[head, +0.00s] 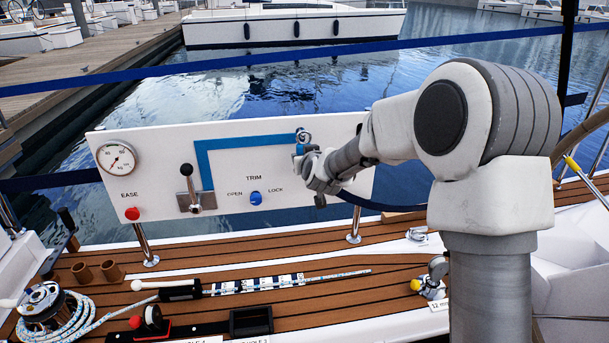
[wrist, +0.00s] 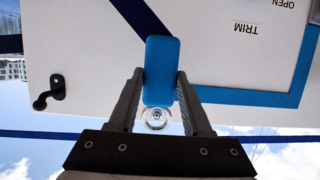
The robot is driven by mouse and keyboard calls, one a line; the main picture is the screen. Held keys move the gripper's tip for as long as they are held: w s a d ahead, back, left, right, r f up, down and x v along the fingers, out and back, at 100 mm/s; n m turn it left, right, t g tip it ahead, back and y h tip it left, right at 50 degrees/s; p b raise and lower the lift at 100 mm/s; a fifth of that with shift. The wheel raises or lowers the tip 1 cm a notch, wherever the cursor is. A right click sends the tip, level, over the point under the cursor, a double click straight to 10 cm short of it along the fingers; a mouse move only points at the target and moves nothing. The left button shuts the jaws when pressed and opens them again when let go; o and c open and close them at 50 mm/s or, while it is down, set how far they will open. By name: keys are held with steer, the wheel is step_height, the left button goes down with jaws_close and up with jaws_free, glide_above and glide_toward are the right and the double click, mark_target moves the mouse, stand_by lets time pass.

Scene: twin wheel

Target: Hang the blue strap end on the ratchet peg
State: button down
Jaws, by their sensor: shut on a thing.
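The blue strap end (wrist: 161,62) is a flat bright-blue tab between the two fingers of my gripper (wrist: 160,78) in the wrist view. A dark navy strap (wrist: 142,18) runs away from its far end. A round silver and clear fitting, seemingly the ratchet peg (wrist: 155,119), shows between the fingers, close to the tab's near end. In the head view the peg (head: 303,136) is at the white panel's upper edge, just above my gripper (head: 300,156) and the tab. Whether the tab touches or encircles the peg cannot be told. The fingers are shut on the tab.
The white panel (head: 232,188) carries a gauge (head: 117,157), a lever (head: 188,178), a red button (head: 132,213) and a blue knob (head: 255,198). A dark hook (wrist: 47,95) sits beside my gripper. Rope and a winch (head: 42,302) lie on the deck below.

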steer(key=shift+x, duration=0.85)
stand_by(0.7)
steer(key=shift+w+a+f, duration=0.15)
steer(key=shift+w, duration=0.4)
stand_by(0.3)
steer(key=shift+w+f+b, duration=0.15)
steer(key=shift+f+b, duration=0.25)
steer(key=shift+b, duration=0.3)
stand_by(0.7)
steer(key=shift+c, duration=1.3)
jaws_free()
